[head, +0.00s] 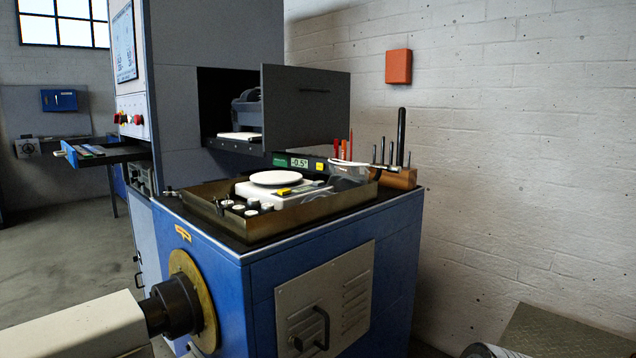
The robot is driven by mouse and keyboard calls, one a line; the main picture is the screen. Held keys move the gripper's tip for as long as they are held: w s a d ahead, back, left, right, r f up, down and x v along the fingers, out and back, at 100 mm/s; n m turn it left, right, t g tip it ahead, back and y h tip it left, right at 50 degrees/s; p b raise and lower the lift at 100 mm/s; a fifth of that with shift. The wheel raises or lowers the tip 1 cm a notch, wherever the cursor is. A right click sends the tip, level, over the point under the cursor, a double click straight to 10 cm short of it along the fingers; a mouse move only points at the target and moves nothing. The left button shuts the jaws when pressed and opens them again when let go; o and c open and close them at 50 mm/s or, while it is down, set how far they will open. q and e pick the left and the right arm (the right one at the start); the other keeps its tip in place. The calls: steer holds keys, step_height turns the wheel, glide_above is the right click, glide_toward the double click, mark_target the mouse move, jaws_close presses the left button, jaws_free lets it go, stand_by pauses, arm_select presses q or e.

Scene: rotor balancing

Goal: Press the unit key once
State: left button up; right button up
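A white scale (312,194) with a round white pan (277,178) sits in a shallow brown tray (258,228) on top of the blue cabinet. The pan looks empty. A small yellow piece (283,191) shows at the scale's front, below the pan. Small keys or markings on the scale are too small to read, so I cannot tell which one is the unit key. A small display (299,163) behind the scale seems to read -0.5. Neither of my grippers is in view.
Several small dark and white weights (252,204) stand in the tray's front left. A clear container (349,172) is at its right, near a wooden tool block (397,178) with upright tools. A grey drawer front (307,110) stands out behind. A brass disc (208,306) is beside the cabinet.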

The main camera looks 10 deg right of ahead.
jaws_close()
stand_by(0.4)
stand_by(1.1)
